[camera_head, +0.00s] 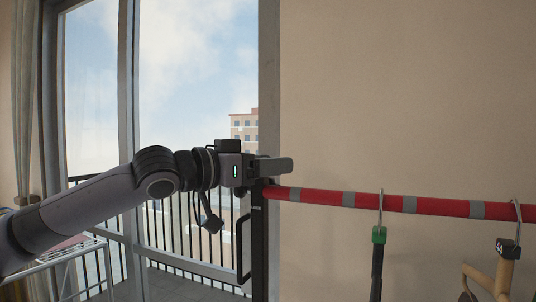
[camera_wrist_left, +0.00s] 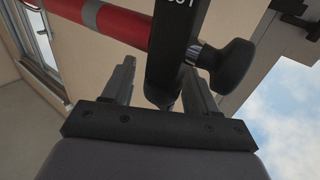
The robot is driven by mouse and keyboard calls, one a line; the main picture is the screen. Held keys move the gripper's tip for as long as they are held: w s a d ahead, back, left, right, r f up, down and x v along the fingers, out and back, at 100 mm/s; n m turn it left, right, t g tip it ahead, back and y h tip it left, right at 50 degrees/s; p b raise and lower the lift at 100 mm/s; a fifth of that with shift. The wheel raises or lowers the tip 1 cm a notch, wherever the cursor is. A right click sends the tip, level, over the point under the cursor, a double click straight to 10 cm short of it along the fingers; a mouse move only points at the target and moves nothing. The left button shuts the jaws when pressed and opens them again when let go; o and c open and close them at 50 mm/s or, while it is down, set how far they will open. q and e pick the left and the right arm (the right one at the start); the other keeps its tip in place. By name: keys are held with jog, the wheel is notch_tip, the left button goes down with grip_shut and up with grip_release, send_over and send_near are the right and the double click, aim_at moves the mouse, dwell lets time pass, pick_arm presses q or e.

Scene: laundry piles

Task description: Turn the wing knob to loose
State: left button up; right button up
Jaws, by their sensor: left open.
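My left gripper (camera_head: 283,166) is open at the top of a black upright post (camera_head: 259,245), by the left end of the red rail. In the left wrist view its fingers (camera_wrist_left: 158,76) stand apart on either side of the lower end of a black post part (camera_wrist_left: 174,45). I cannot tell whether they touch it. A black rounded knob (camera_wrist_left: 234,66) on a short metal stem sticks out from the right side of this part, just beyond the right finger. The knob cannot be made out in the head view. My right gripper is out of view.
A red rail with grey bands (camera_head: 325,198) runs right from the post. Hangers hang from it, one with a green tag (camera_head: 379,235) and a wooden one (camera_head: 490,281). A window and a balcony railing are behind my arm. The wall above the rail is clear.

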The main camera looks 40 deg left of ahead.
pick_arm(q)
jog(key=shift+w, duration=0.1)
jog(key=c, duration=1)
jog(key=shift+o, duration=0.2)
jog(key=shift+d+m+g+h, duration=0.1)
jog(key=shift+m+g+h, duration=0.2)
jog(key=shift+m+h, duration=0.55)
jog(key=h, duration=0.1)
jog(key=m+g+h, duration=0.1)
jog(key=h, duration=0.1)
jog(key=shift+d+r+m+p, duration=0.1)
jog(key=shift+d+m+p, duration=0.05)
jog(key=shift+m+p, duration=0.15)
jog(key=m+g+h+p, duration=0.1)
jog(key=h, duration=0.1)
jog(key=m+g+h+p, duration=0.1)
jog(key=m+g+h, duration=0.1)
jog(key=shift+s+d+r, duration=0.1)
jog(key=shift+s+d, duration=0.1)
jog(key=shift+s+d+f+m+g+h+p, duration=0.1)
jog(key=shift+m+g+h+p, duration=0.15)
jog(key=shift+m+g+h, duration=0.55)
jog(key=shift+s+f+m+g+h+p, duration=0.1)
jog(key=shift+m+g+h+p, duration=0.15)
jog(key=shift+m+g+h, duration=0.45)
jog(key=shift+y, duration=0.25)
